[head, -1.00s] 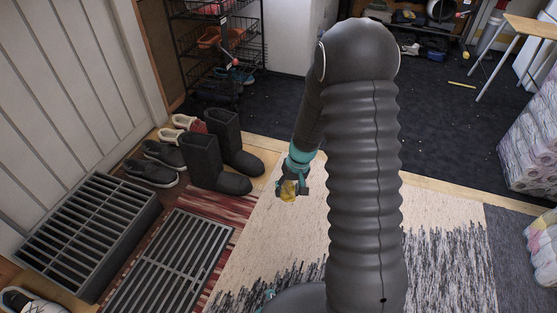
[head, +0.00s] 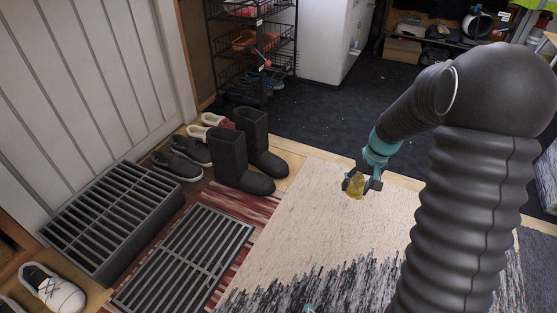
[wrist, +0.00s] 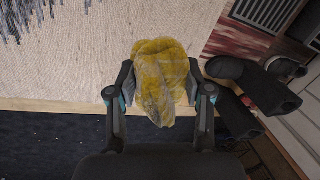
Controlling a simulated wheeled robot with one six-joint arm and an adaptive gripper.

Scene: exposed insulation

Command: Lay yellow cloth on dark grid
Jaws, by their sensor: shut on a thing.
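My gripper (head: 361,184) is shut on the yellow cloth (head: 354,187), above the cream part of the rug. In the wrist view the bunched cloth (wrist: 158,75) sits between the two fingers of my gripper (wrist: 162,88). Two dark slatted grids show at the left of the head view. One is a flat dark grid (head: 187,262) lying over a red striped mat. The other is the top of a raised dark box (head: 110,215) by the white wall. My gripper is to the right of both, apart from them.
Tall dark boots (head: 235,160) and low shoes (head: 178,165) stand behind the grids. A white sneaker (head: 52,290) is at the lower left. A wire rack (head: 252,45) stands at the back. The cream rug (head: 300,215) is clear.

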